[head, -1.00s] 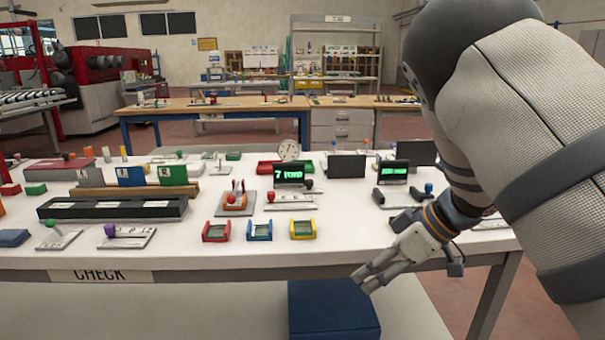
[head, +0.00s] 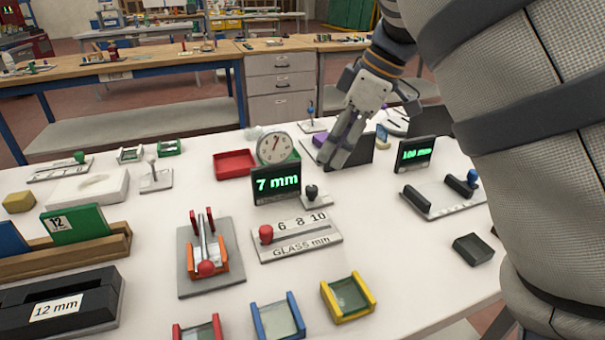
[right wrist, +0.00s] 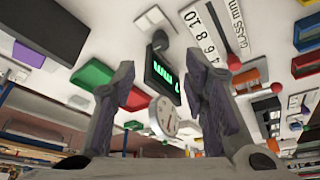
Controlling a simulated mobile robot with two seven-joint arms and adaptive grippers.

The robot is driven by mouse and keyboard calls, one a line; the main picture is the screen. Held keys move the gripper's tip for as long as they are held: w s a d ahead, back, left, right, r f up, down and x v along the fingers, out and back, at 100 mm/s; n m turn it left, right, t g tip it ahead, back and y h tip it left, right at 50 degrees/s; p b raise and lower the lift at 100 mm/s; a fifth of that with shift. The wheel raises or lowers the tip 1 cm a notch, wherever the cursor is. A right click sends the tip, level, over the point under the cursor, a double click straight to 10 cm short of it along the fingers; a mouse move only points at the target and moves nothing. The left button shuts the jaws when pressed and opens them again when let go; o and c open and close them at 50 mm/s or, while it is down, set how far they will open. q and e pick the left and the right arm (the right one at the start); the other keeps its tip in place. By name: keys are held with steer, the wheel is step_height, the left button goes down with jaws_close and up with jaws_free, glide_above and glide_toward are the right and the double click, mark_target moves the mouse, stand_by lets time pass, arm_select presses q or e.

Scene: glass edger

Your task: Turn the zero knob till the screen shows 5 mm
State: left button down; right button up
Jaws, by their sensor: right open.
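The screen (head: 276,184) reads 7 mm in green and stands upright mid-table. A small dark knob (head: 312,191) on a light plate stands just right of the screen's foot; I take it for the zero knob. My right gripper (head: 333,157) is open and empty, pointing down above the table, behind and right of the knob, apart from it. In the right wrist view the screen (right wrist: 163,75) shows between the spread fingers, and the dark knob (right wrist: 160,41) lies beyond it. My left gripper is not in view.
A dial gauge (head: 274,145) stands behind the screen, beside a red tray (head: 234,163). A glass slider plate (head: 297,238) lies in front. A second screen (head: 415,154) reads about 100 mm at right.

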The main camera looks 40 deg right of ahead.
mark_target(314, 188)
steer(key=x, duration=1)
steer(key=shift+s, duration=0.1)
jaws_close()
